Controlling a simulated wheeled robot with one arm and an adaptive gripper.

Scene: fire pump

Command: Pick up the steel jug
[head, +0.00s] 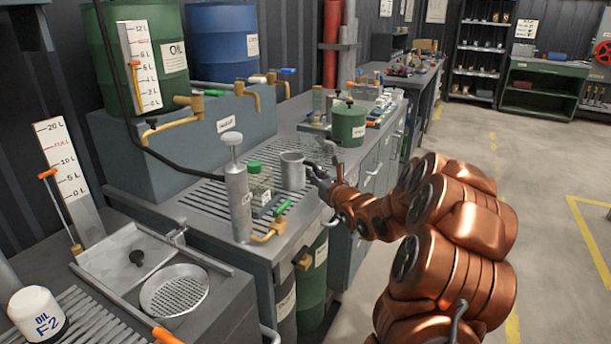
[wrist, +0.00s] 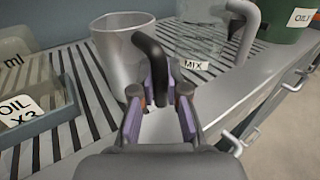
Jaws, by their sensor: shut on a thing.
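The steel jug (head: 292,172) is a grey metal cup standing upright on the slatted grate of the bench in the head view. In the wrist view the jug (wrist: 112,50) is just ahead and left of centre, with its dark curved handle (wrist: 150,58) toward me. My gripper (head: 316,172) is at the jug's right side in the head view. In the wrist view my gripper (wrist: 159,100) has its purple-padded fingers on both sides of the handle and is shut on it. The lower end of the handle is partly hidden between the fingers.
A grey cylinder pump (head: 238,200) and a green-capped bottle (head: 256,180) stand left of the jug. A green pot (head: 349,125) is behind it to the right. A container labelled MIX (wrist: 200,35) is beyond it in the wrist view. The floor at right is clear.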

